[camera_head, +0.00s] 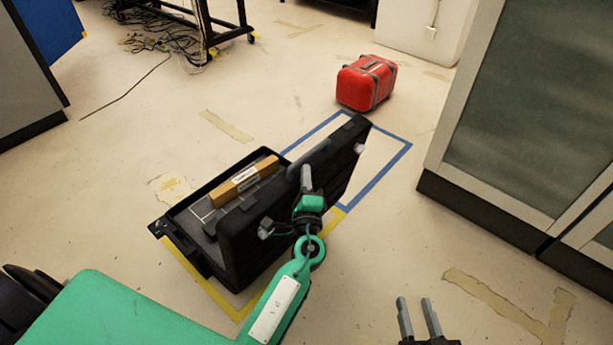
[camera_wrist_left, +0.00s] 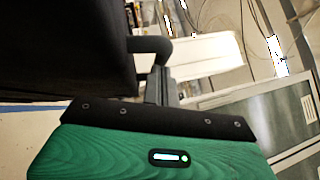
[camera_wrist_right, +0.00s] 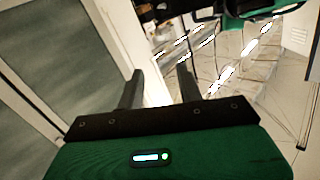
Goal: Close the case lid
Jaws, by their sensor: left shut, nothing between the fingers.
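The black case is open on the floor. Its base (camera_head: 185,256) lies flat at the left, and its lid (camera_head: 255,213) stands raised and tilted beside it. A tan box (camera_head: 245,179) lies inside the base. My left gripper (camera_head: 306,178) is shut and empty, close against the outer side of the lid by its handle; I cannot tell whether it touches. In the left wrist view the dark lid (camera_wrist_left: 60,50) fills the left side, with the handle (camera_wrist_left: 150,46) by the fingertips. My right gripper (camera_head: 417,308) is open and empty, apart from the case.
Blue tape (camera_head: 389,165) and yellow tape (camera_head: 212,294) mark the floor around the case. A red case (camera_head: 366,83) stands behind it. A cabinet (camera_head: 530,110) stands at the right, and a cart with loose cables (camera_head: 160,40) is at the back left. Floor between is clear.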

